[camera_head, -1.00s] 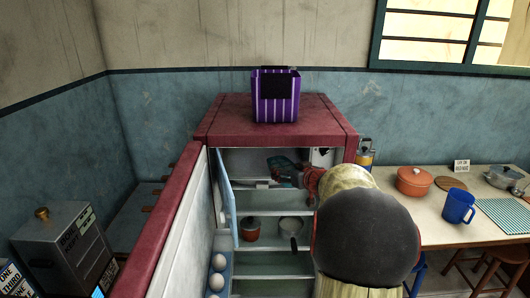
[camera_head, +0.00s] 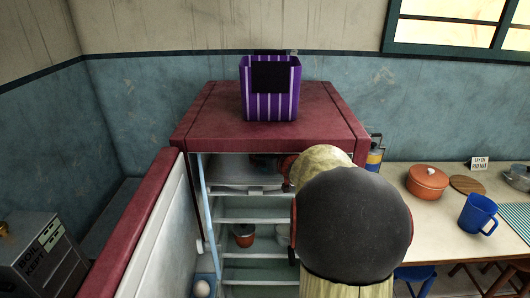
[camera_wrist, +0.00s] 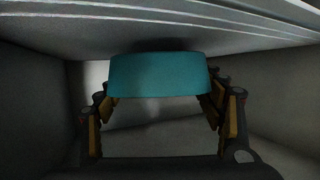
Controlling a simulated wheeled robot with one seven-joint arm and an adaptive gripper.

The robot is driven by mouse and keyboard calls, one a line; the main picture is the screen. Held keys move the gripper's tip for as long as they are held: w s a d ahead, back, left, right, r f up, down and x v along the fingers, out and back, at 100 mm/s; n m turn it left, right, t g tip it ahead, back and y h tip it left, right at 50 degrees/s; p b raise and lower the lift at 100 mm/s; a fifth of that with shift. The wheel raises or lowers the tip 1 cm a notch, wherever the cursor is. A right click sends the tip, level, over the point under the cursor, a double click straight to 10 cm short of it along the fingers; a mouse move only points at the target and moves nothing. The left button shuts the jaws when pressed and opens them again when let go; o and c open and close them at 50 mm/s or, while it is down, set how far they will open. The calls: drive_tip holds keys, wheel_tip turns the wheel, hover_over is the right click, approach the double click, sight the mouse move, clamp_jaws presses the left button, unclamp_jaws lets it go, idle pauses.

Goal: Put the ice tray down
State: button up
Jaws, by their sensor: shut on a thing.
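The ice tray (camera_wrist: 158,76) is a teal block in the wrist view. My gripper (camera_wrist: 160,98) is shut on it, with a finger at either side. A pale ribbed surface runs close above the tray in that view, and I cannot tell whether they touch. In the head view my arm reaches into the top compartment (camera_head: 229,174) of the open fridge (camera_head: 270,135). The tray is not discernible there, and my gripper is mostly hidden by my arm and shadow.
The fridge door (camera_head: 145,235) stands open at left. A purple striped box (camera_head: 270,90) stands on the fridge. At right, a table (camera_head: 430,220) carries an orange pot (camera_head: 427,181) and a blue mug (camera_head: 478,213).

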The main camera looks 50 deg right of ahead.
drive_tip(key=shift+s+a+f, duration=0.15)
drive_tip(key=shift+a+f, duration=0.05)
drive_tip(key=shift+f, duration=0.3)
drive_tip(key=shift+s, duration=0.1)
drive_tip(key=shift+f, duration=0.3)
drive_tip(key=o, duration=1.4)
drive_tip(key=shift+o, duration=0.4)
